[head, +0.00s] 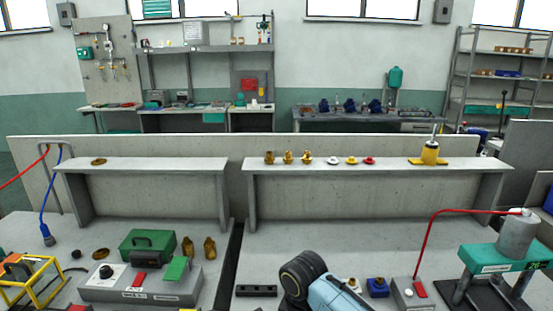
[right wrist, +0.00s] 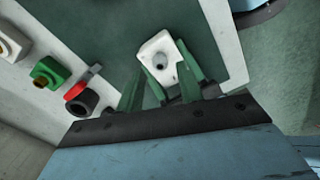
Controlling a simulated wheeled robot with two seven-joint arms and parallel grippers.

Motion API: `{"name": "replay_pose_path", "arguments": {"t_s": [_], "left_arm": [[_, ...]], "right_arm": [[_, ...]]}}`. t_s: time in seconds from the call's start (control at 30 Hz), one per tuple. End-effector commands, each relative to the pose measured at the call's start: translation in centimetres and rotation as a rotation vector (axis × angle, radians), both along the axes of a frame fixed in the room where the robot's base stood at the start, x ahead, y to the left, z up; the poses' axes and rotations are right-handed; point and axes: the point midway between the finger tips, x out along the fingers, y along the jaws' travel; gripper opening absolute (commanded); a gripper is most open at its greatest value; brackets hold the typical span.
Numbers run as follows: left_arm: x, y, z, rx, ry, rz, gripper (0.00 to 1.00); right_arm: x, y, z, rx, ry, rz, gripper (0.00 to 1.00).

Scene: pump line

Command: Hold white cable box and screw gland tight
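The white cable box (right wrist: 157,50) lies on a dark green surface in the right wrist view, with a dark round opening on its face. My right gripper (right wrist: 161,66) has green fingers spread apart, reaching toward the box, one on each side in the picture. I cannot tell whether they touch it. A separate gland for this box cannot be made out. In the head view only a blue-and-black part of my arm shows at the bottom middle; neither gripper's fingers show there, and my left gripper is not in view.
In the right wrist view a white box with a brass fitting (right wrist: 10,43), a green box (right wrist: 46,72) and a red box (right wrist: 78,92) stand in a row on the left. In the head view a blue box (head: 377,288) and a grey box with a red cable (head: 413,294) stand near my arm.

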Motion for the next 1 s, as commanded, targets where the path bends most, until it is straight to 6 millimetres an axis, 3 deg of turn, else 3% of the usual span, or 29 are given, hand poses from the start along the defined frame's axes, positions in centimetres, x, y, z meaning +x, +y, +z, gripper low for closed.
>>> {"name": "replay_pose_path", "arguments": {"t_s": [0.6,1.0], "left_arm": [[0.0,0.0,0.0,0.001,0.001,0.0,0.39],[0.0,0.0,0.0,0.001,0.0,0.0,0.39]], "right_arm": [[0.0,0.0,-2.9,0.0,0.001,-0.001,0.37],[0.0,0.0,-3.1,0.0,0.0,0.0,0.37]]}}
